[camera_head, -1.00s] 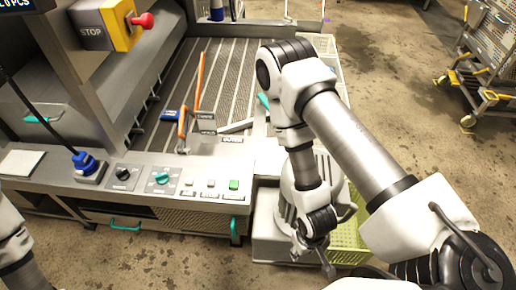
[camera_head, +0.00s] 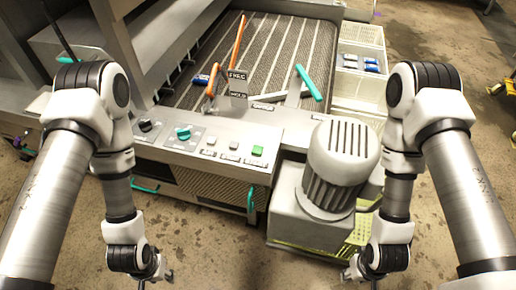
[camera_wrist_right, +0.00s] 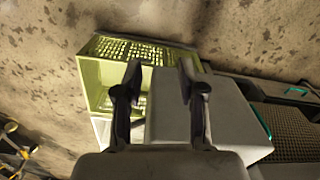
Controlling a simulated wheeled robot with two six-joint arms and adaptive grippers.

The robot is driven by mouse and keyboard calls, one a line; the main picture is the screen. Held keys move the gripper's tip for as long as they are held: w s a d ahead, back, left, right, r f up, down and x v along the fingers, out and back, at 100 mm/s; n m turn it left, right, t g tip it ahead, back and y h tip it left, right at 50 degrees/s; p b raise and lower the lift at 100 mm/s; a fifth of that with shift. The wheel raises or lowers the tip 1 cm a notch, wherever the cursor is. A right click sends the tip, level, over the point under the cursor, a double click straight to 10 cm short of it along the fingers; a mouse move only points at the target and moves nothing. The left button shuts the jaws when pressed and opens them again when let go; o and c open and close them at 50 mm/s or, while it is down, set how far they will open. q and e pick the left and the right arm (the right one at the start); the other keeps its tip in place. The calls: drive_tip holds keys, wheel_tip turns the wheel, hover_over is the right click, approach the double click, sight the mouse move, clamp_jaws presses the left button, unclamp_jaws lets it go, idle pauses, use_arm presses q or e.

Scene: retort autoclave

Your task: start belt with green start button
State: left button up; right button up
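My right gripper (camera_head: 366,274) hangs low at the right, apart from the button. In the right wrist view my right gripper (camera_wrist_right: 160,92) has two separated fingers with nothing between them. The green button does not show in that view.
A grey motor housing (camera_head: 340,165) stands right of the panel, between it and my right arm. A yellow-green crate (camera_wrist_right: 97,80) is on the floor beside it. The slatted belt (camera_head: 275,55) lies behind the panel with an orange lever (camera_head: 238,40) and a teal handle (camera_head: 308,83).

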drive_tip(key=shift+a+r, duration=0.1)
clamp_jaws()
idle(1.2)
